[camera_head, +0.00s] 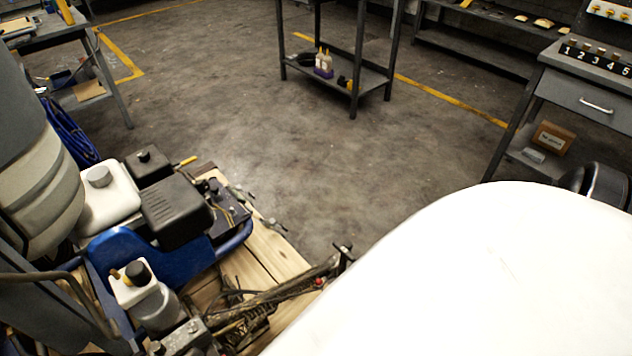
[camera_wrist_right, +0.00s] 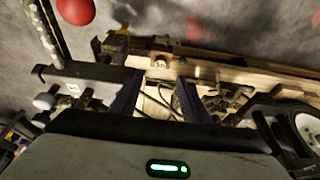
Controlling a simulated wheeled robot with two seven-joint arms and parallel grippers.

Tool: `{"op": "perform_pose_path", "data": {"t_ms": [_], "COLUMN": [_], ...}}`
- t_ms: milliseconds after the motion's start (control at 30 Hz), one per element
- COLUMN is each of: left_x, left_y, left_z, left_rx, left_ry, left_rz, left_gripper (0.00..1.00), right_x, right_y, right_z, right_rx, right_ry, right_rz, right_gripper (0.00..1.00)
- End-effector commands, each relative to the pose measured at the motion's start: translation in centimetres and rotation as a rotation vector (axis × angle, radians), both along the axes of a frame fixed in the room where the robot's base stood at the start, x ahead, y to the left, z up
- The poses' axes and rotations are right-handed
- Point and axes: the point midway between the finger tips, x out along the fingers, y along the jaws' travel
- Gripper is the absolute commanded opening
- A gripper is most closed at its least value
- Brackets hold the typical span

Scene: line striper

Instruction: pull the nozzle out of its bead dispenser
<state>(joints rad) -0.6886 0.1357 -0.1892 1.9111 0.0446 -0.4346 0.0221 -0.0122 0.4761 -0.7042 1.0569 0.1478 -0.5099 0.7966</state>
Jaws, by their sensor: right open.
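The line striper (camera_head: 185,225) stands on a wooden pallet at the lower left of the head view. A dark rod assembly (camera_head: 300,285) with a small red part runs along its near side. I cannot pick out the bead dispenser or its nozzle with certainty in either view. In the right wrist view my right gripper (camera_wrist_right: 160,80) is open, its two dark fingers apart. Cables and pale wood show beyond the gap, and I see nothing held. A dark block (camera_wrist_right: 115,46) lies ahead and left of the fingers. My left gripper is not in view.
A red ball-shaped part (camera_wrist_right: 75,10) and a wheel (camera_wrist_right: 308,128) flank the gripper in the wrist view. A shelf cart (camera_head: 340,70) stands at the back, and a numbered workbench (camera_head: 585,85) at the right. The floor (camera_head: 390,170) between is clear.

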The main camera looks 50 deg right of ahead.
Motion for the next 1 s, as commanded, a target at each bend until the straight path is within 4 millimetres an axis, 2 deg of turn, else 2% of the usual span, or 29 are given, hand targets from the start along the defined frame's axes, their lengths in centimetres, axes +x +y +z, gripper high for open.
{"op": "perform_pose_path", "data": {"t_ms": [400,700,1000], "left_x": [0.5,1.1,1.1], "left_y": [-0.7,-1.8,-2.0], "left_z": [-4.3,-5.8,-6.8], "left_rx": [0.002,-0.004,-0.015], "left_ry": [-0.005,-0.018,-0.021], "left_rz": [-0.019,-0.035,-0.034], "left_gripper": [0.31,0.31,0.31], "right_x": [1.4,2.6,3.3], "right_y": [-0.1,-0.2,-0.2], "right_z": [-4.5,-7.6,-9.3], "right_rx": [0.001,0.001,0.002], "right_ry": [-0.001,0.0,0.0], "right_rz": [0.004,0.001,0.002], "right_gripper": [0.42,0.42,0.42]}}
